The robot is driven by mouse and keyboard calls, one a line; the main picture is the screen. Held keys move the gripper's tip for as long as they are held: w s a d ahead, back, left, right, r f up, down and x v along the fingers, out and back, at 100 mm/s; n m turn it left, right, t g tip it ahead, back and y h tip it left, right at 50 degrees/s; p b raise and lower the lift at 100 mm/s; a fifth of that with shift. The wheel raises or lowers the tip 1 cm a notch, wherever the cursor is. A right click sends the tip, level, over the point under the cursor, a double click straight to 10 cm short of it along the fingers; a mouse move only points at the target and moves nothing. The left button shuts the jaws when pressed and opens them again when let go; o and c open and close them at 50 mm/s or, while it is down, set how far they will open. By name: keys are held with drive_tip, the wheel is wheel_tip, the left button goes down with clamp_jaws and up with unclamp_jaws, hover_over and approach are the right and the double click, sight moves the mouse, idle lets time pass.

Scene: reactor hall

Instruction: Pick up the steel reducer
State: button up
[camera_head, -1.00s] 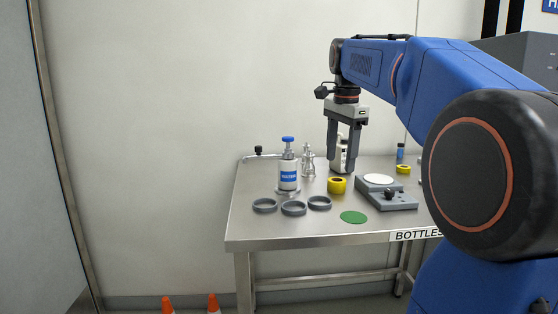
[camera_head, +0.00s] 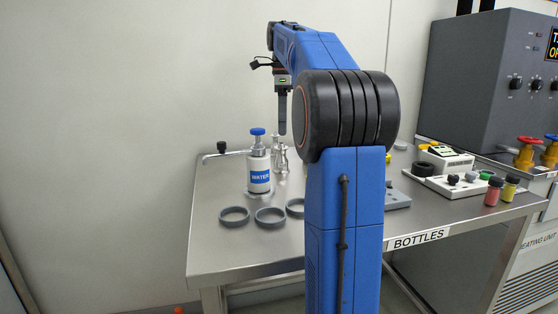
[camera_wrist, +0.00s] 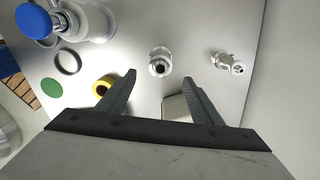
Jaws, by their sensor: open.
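Two shiny steel fittings stand near the back of the steel table; I cannot tell for certain which is the steel reducer. In the wrist view one fitting (camera_wrist: 160,62) is seen from above, just ahead of and between the fingertips. The other fitting (camera_wrist: 228,63) is to the right, beyond the right finger. In the head view they partly overlap, a front one (camera_head: 284,160) and a back one (camera_head: 275,147). My gripper (camera_wrist: 159,80) is open and empty, pointing down above the table. In the head view the gripper (camera_head: 283,130) is partly hidden by my arm.
A white water bottle with a blue cap (camera_head: 259,165) stands left of the fittings. Grey rings (camera_head: 234,216) lie along the front left. A yellow ring (camera_wrist: 103,86) is near the left finger. A grey control cabinet (camera_head: 480,85) is at right. The wall is close behind.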

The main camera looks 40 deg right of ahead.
sight(282, 159)
wheel_tip(282, 159, down, 13)
drive_tip(key=shift+r, duration=0.1)
idle(0.6)
drive_tip(key=shift+c, duration=0.7)
drive_tip(key=c, duration=1)
